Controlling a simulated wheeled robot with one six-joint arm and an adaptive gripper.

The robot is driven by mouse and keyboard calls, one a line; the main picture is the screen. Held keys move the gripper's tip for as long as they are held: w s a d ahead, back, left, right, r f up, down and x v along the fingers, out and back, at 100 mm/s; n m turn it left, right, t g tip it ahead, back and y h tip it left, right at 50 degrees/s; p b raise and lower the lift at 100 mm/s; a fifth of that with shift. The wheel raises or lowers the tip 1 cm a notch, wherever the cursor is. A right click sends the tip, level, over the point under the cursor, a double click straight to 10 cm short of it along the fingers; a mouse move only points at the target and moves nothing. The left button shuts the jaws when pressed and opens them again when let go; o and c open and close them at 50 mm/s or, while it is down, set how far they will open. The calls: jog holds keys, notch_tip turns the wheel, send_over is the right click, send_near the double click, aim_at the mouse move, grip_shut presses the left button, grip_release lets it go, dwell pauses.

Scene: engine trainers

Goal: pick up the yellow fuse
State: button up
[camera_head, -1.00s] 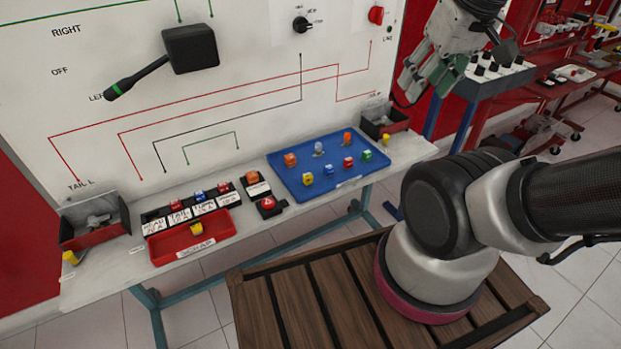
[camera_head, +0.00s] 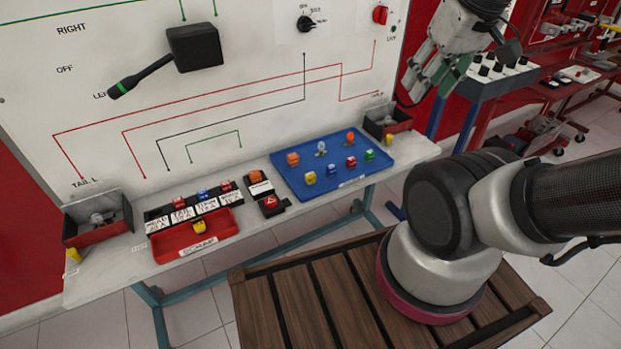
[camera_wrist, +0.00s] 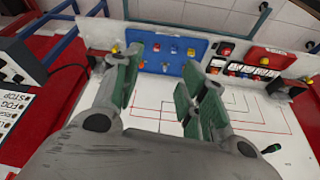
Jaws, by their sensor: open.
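A small yellow fuse (camera_head: 310,178) stands on the blue tray (camera_head: 344,182), at its front left corner. Another yellow fuse (camera_head: 199,227) sits in the red scrap tray (camera_head: 166,246). My gripper (camera_head: 424,86) is at the upper right in the head view, in front of the board and well above the table, apart from both fuses. In the wrist view its fingers (camera_wrist: 160,95) are spread with nothing between them. The blue tray (camera_wrist: 206,63) shows beyond them, with the fuse on it tiny near the right end.
Blue, red, green and orange parts stand near the blue-tray fuse. A labelled black fuse row (camera_head: 188,209) lies behind the scrap tray. Grey-red bins (camera_head: 98,232) stand at both table ends. The upright board (camera_head: 250,80) rises behind. A wooden platform (camera_head: 330,300) lies in front.

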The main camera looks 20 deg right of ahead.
jog(key=w+a+f+n+g, duration=0.2)
jog(key=w+a+f+g, duration=0.25)
jog(key=f, duration=0.45)
jog(key=m, duration=1.7)
send_over(309, 175)
jog(key=f, duration=1.6)
jog(key=shift+s+a+f, duration=0.15)
jog(key=shift+a+f, duration=0.05)
jog(key=shift+f, duration=0.2)
jog(key=shift+f+m, duration=0.15)
jog(key=shift+m, duration=0.25)
jog(key=f, duration=0.7)
jog(key=shift+d+f, duration=0.25)
jog(key=shift+w, duration=0.2)
